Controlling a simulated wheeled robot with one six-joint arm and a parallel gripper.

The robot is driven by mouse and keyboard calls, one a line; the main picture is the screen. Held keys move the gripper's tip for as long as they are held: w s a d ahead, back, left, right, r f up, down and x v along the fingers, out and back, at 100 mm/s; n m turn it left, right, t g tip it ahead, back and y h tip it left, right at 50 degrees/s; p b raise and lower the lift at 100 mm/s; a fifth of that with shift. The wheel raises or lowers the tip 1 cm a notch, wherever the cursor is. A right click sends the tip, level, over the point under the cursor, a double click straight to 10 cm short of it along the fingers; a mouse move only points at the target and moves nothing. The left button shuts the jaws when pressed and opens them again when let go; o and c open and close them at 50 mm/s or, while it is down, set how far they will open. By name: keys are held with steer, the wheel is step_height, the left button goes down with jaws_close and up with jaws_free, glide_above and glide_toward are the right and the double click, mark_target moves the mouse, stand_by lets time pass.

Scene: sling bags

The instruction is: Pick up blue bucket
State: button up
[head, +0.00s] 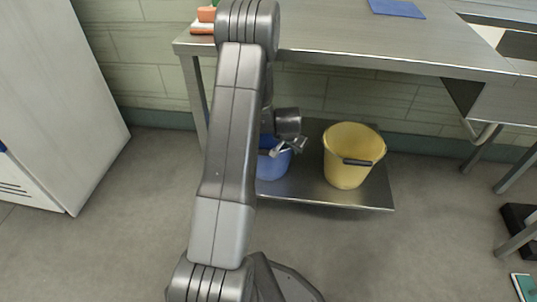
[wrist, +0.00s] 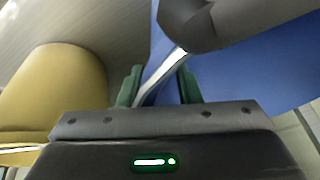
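The blue bucket (head: 273,167) stands on the low metal shelf, partly hidden behind my arm and gripper in the head view. My gripper (head: 288,147) is at the bucket's rim. In the wrist view the bucket's blue wall (wrist: 255,72) fills much of the right side. A silver handle wire (wrist: 165,75) runs diagonally between the fingers of my gripper (wrist: 158,88), with a dark grey handle grip (wrist: 205,22) at its upper end. The fingers stand apart, with gaps around the wire; the gripper looks open.
A yellow bucket (head: 346,172) stands just right of the blue one on the shelf (head: 325,199); it also shows in the wrist view (wrist: 60,90). A metal table (head: 360,45) overhangs the shelf. A white cabinet (head: 55,110) stands at left. Floor in front is clear.

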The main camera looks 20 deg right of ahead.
jaws_close()
stand_by(1.4)
